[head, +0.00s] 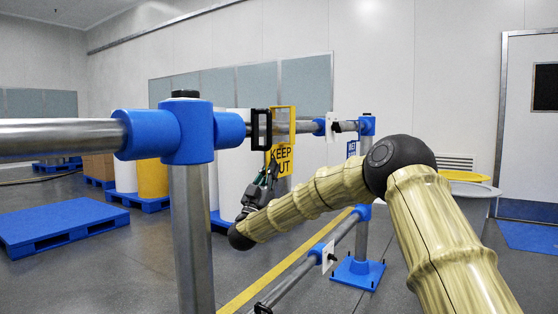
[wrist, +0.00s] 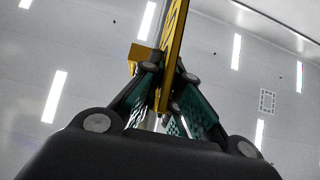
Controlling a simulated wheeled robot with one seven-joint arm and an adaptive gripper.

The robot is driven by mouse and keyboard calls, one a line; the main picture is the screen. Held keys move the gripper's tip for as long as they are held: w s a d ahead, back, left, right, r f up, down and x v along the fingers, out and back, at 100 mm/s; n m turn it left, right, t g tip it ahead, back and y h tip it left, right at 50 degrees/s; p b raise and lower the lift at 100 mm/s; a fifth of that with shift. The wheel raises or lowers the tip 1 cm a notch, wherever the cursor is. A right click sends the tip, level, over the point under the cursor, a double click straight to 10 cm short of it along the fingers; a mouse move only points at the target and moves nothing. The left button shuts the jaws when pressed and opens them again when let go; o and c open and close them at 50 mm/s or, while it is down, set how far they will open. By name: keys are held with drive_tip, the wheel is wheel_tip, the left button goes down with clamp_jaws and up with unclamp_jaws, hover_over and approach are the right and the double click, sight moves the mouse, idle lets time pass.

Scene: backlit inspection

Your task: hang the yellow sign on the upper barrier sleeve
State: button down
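The yellow sign (head: 283,160) with "KEEP OUT" lettering hangs below a yellow hook-like top (head: 293,122) in the head view. My gripper (head: 271,172) is at its lower left edge. In the wrist view my fingers (wrist: 163,105) close on both sides of the sign (wrist: 174,45), seen edge-on. The upper barrier rail (head: 306,128) runs behind or through the yellow top, between a black bracket (head: 261,128) and a white plate (head: 333,127). I cannot tell whether the hook is around the rail or in front of it. The sleeve is partly hidden by the sign.
A near post with a blue fitting (head: 187,132) stands left of the sign. The far post has a blue base (head: 357,273). A lower rail (head: 291,284) runs below. Blue pallets (head: 60,226) and a yellow drum (head: 152,178) stand behind; a round table (head: 470,188) is at right.

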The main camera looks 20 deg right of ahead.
drive_tip(key=s+d, duration=0.5)
drive_tip(key=s, duration=0.1)
drive_tip(key=shift+s, duration=0.35)
idle(1.1)
drive_tip(key=shift+d, duration=0.1)
idle(1.2)
